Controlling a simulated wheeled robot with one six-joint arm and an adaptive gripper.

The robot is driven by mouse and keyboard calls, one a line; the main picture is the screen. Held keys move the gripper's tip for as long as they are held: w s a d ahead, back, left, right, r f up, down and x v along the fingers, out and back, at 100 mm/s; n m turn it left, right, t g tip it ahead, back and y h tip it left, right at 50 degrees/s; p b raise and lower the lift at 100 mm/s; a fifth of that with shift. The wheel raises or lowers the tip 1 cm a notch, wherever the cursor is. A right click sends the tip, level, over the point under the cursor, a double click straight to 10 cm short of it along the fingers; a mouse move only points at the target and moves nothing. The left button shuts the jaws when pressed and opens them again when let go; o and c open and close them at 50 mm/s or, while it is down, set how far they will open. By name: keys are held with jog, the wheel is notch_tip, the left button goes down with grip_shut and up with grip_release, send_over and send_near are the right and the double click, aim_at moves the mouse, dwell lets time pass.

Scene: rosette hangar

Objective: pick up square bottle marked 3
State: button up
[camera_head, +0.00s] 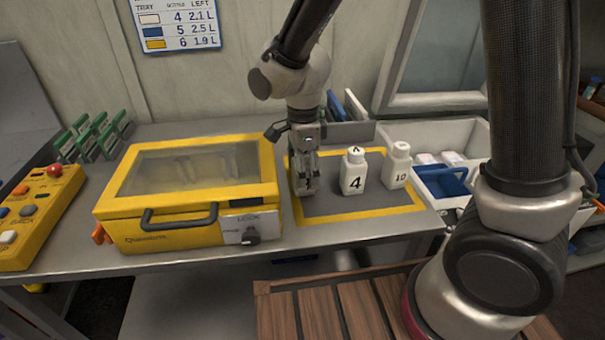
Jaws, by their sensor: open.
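Two white square bottles stand upright on the grey mat with a yellow border (345,208). One bottle is marked 4 (355,172), and the other is marked 10 (397,167). I cannot make out a bottle marked 3. My gripper (306,184) points down over the mat's left part, to the left of the bottle marked 4 and apart from it. Its jaws are open. A pale patch with a small dark mark shows low between the fingers. The fingers cover most of it, so I cannot tell whether it is a bottle.
A yellow case with a clear lid (190,195) stands close to the left of my gripper. A grey bin (465,140) with a blue item is at the right. A yellow button box (35,215) and green racks (92,137) are farther left. A wooden slatted surface (350,310) is in front.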

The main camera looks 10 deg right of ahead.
jog(key=c, duration=1.2)
